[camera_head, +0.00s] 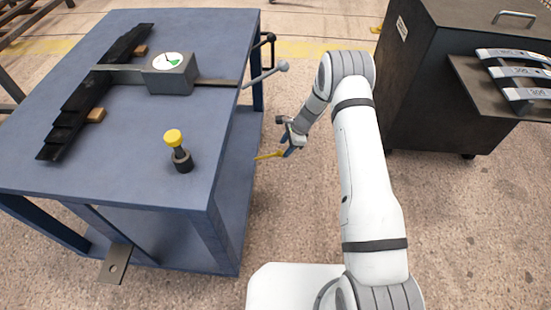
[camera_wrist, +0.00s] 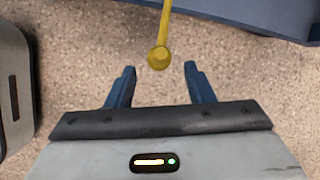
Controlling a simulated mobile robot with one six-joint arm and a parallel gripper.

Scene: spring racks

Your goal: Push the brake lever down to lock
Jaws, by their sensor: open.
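A yellow brake lever (camera_head: 266,156) sticks out from the right side of the blue table, roughly level in the picture. In the wrist view its rod (camera_wrist: 165,20) ends in a round yellow knob (camera_wrist: 158,58) pointing toward my gripper. My gripper (camera_head: 289,149) is open and empty at the lever's outer end. In the wrist view the two blue fingers of my gripper (camera_wrist: 160,75) stand apart on either side of the knob's line, with the knob just ahead of the tips. I see no contact. The lever's pivot is hidden by the table.
The blue table (camera_head: 120,170) carries a dial gauge box (camera_head: 171,73), dark stacked leaf springs (camera_head: 95,95) and a yellow-topped post (camera_head: 178,152). A grey ball-ended handle (camera_head: 265,75) juts from its right edge. A dark cabinet (camera_head: 430,75) stands right. Floor between is clear.

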